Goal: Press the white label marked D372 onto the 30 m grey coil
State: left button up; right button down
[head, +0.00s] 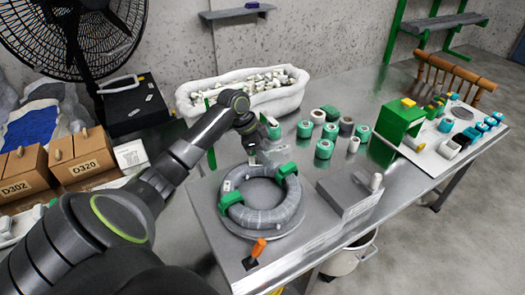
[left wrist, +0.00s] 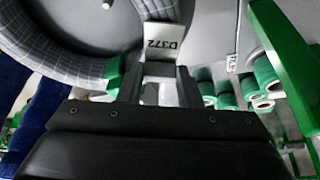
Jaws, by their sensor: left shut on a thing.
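The label reads D372 and is in front of the fingertips, close to the coil. I cannot tell whether it touches the coil. The label is hard to make out in the head view. My right gripper is not in view.
Several green and grey rolls (head: 324,148) stand behind the coil. A white bin (head: 240,95) is at the back. Boxes marked D302 (head: 25,178) and D320 (head: 85,158) are left.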

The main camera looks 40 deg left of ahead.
pick_arm(q)
jog(key=shift+f, duration=0.2)
dwell(0.6)
jog(key=o, duration=1.2)
jog(key=shift+c, duration=0.2)
notch_tip(320, 180, up, 7)
jog(key=p, duration=0.8)
jog(key=shift+f, duration=0.1)
